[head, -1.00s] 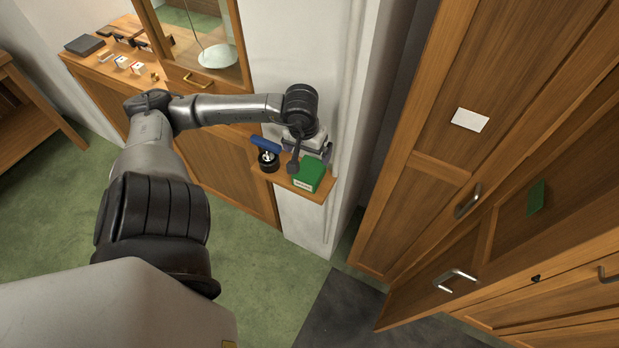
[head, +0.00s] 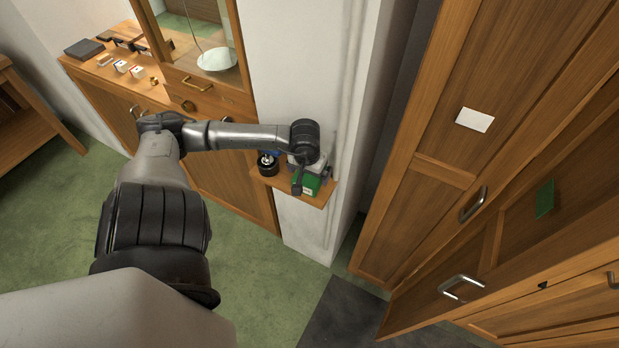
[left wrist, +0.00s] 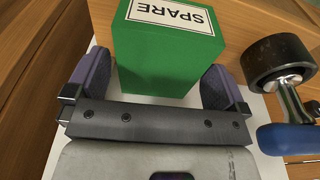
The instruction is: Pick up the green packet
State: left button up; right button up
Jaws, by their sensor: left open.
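The green packet (head: 309,184) sits on a small wooden wall shelf (head: 322,198), partly hidden by my left wrist in the head view. In the left wrist view the green packet (left wrist: 155,62) bears a white label reading "SPARE". My left gripper (head: 306,173) is above the packet. In the left wrist view its two purple-padded fingers (left wrist: 157,80) are open, one on each side of the packet. My right gripper is not in view.
A black round tool (head: 267,165) with a blue handle (left wrist: 288,139) stands beside the packet on the shelf. The white wall is close behind. Tall wooden cabinets (head: 440,130) stand at the right, and a counter with small items (head: 130,68) is at the back left.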

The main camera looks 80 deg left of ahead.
aim_at(310, 177)
pick_arm(q)
notch_tip(310, 177, down, 2)
jog(key=shift+w+a+f, duration=0.1)
jog(key=shift+f, duration=0.15)
jog(key=shift+f, duration=0.3)
dwell(0.4)
jog(key=c, duration=1.6)
jog(key=shift+r, duration=0.1)
jog(key=shift+c, duration=0.4)
jog(key=shift+r, duration=0.1)
